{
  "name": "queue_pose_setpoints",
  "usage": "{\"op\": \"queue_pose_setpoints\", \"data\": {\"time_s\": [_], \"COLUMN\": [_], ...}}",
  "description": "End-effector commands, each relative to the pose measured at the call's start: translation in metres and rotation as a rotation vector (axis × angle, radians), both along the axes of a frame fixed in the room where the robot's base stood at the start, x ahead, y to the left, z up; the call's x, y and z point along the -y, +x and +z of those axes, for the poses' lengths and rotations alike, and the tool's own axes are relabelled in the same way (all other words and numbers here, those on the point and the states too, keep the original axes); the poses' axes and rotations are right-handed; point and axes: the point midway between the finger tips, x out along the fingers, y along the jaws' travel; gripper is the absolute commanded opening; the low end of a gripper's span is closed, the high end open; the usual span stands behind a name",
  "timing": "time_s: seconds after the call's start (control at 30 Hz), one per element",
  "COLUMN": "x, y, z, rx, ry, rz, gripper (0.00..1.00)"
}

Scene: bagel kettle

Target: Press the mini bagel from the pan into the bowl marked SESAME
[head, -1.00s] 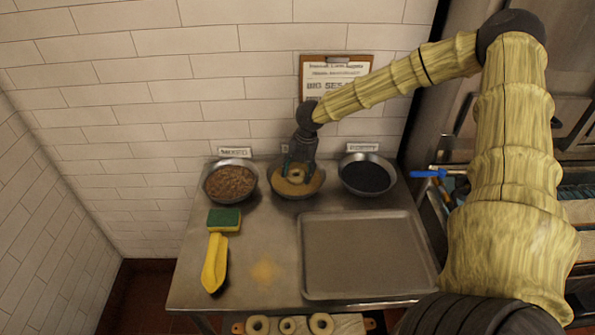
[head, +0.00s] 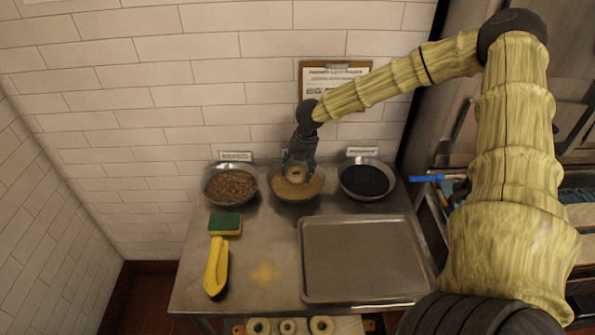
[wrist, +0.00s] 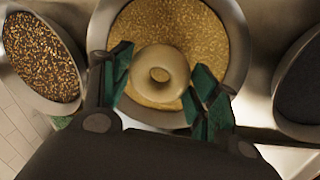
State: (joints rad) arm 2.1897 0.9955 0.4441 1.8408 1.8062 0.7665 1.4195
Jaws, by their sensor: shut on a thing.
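The pale mini bagel (wrist: 160,73) is between the fingers of my gripper (wrist: 165,85), which is shut on it. In the head view the bagel (head: 298,174) and my gripper (head: 299,168) are over the middle bowl (head: 297,198), which holds tan seeds. The wrist view shows the seeds around the bagel inside the metal bowl rim (wrist: 240,35). I cannot tell whether the bagel touches the seeds. The middle bowl's label is mostly hidden behind my arm.
A bowl of mixed seeds (head: 230,186) stands left, marked MIXED, and a bowl of black seeds (head: 366,180) right. An empty tray (head: 364,260) lies front right. A board with several bagels (head: 288,327) is below.

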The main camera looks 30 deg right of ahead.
Motion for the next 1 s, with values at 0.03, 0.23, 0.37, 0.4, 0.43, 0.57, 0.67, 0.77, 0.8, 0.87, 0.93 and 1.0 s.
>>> {"op": "queue_pose_setpoints", "data": {"time_s": [0.03,0.23,0.37,0.4,0.43,0.57,0.67,0.77,0.8,0.87,0.93,1.0], "x": [0.000,0.000,0.000,0.000,0.000,0.000,0.000,0.000,0.000,0.000,0.000,0.000], "y": [0.000,0.000,0.000,0.000,0.000,0.000,0.000,0.000,0.000,0.000,0.000,0.000], "z": [0.006,0.018,0.026,0.028,0.030,0.038,0.044,0.050,0.052,0.056,0.060,0.064], "rx": [0.000,0.001,0.001,0.001,0.001,0.001,0.001,0.001,0.001,0.001,0.000,0.000], "ry": [0.000,0.001,0.000,0.000,0.000,0.000,0.000,0.001,0.001,0.001,0.000,0.000], "rz": [0.000,0.000,0.000,0.000,0.000,0.000,0.000,0.000,0.000,0.000,0.000,0.000], "gripper": [0.37,0.37,0.37,0.37,0.37,0.37,0.37,0.37,0.37,0.37,0.37,0.37]}}
